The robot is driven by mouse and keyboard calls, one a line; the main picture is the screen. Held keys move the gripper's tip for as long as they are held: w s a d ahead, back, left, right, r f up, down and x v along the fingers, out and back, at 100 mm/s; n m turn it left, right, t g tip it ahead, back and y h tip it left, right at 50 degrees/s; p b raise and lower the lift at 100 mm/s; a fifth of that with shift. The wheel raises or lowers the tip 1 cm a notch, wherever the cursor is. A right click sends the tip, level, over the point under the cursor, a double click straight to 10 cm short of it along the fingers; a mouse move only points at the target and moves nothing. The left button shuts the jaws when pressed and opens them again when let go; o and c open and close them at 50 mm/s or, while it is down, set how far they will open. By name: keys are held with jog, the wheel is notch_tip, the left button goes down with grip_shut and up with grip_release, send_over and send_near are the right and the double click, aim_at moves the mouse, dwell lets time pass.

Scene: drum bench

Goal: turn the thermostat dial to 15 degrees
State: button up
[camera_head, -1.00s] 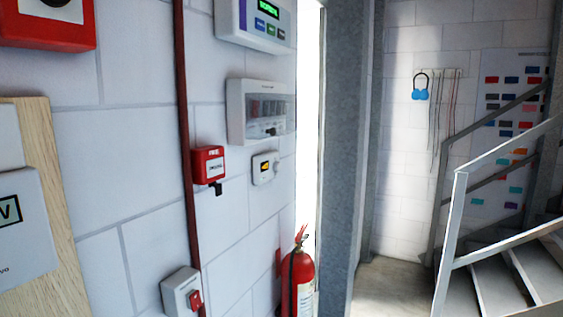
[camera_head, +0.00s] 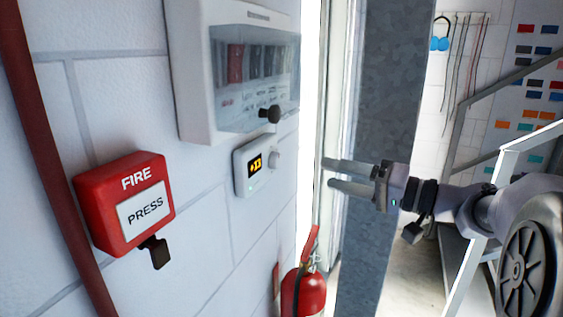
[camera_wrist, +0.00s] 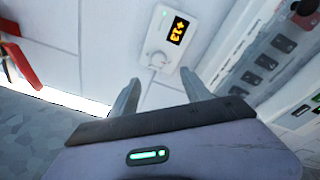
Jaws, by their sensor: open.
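The thermostat (camera_head: 250,180) is a small white unit on the wall, with a dark display (camera_head: 255,163) in yellow digits and a round white dial (camera_head: 275,159) at its right side. In the wrist view the thermostat (camera_wrist: 167,35) lies beyond the fingers, its display (camera_wrist: 178,30) seems to read +13, and the dial (camera_wrist: 158,58) is nearest the fingers. My gripper (camera_head: 333,172) is open and empty, to the right of the dial and apart from it. In the wrist view my gripper (camera_wrist: 158,92) has its two fingers spread, with the dial ahead between them.
A breaker box (camera_head: 250,75) with a clear cover and black knob (camera_head: 270,114) is just above the thermostat. A red fire call point (camera_head: 125,203) is to the left, a fire extinguisher (camera_head: 304,290) below. A grey post (camera_head: 385,90) stands behind my gripper.

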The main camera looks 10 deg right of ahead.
aim_at(278, 162)
jog(key=x, duration=1.2)
jog(key=shift+w+f, duration=0.15)
jog(key=shift+w, duration=0.05)
grip_shut()
